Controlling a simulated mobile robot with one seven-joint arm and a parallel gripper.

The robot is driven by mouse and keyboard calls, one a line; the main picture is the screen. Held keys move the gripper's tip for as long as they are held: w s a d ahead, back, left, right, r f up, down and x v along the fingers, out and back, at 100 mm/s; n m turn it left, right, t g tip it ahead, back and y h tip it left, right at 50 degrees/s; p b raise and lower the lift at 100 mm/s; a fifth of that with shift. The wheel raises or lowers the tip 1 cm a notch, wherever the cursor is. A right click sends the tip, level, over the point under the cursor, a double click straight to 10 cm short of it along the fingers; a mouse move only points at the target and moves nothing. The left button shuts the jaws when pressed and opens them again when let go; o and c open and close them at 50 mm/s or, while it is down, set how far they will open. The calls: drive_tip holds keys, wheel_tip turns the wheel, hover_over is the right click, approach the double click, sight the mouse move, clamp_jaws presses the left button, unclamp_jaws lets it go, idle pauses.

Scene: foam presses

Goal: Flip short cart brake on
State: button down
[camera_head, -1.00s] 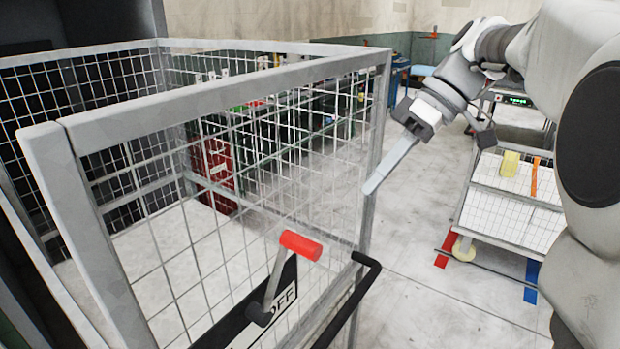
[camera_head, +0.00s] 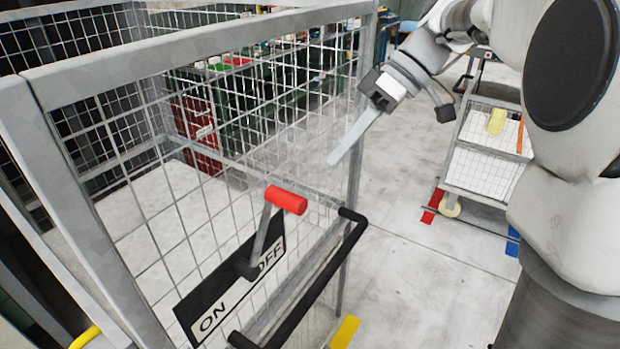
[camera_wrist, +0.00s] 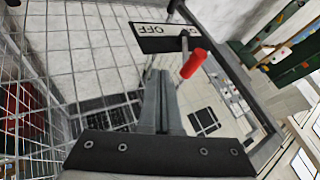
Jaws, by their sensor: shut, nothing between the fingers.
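The cart (camera_head: 105,62) is a grey mesh cage filling the left of the head view. Its brake lever has a red grip (camera_head: 286,200) on a grey arm, mounted on a black plate (camera_head: 214,289) marked ON and OFF. The lever leans up toward the OFF side. My gripper (camera_head: 333,160) is shut and empty, above and to the right of the red grip and apart from it. In the wrist view, my gripper fingers (camera_wrist: 157,75) are together, with the red grip (camera_wrist: 193,63) just to their right and the OFF label beyond.
A black handle bar (camera_head: 318,278) runs along the cart's front, right of the lever. Another mesh cart (camera_head: 487,172) stands at the right between red and blue floor marks. Grey floor (camera_head: 400,265) lies clear between the carts.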

drive_tip(key=s+a+f, duration=0.3)
drive_tip(key=a, duration=0.2)
drive_tip(key=shift+s+a+p, duration=0.2)
drive_tip(key=shift+s+p, duration=0.15)
drive_tip(key=shift+s, duration=0.05)
drive_tip(key=shift+r, duration=0.1)
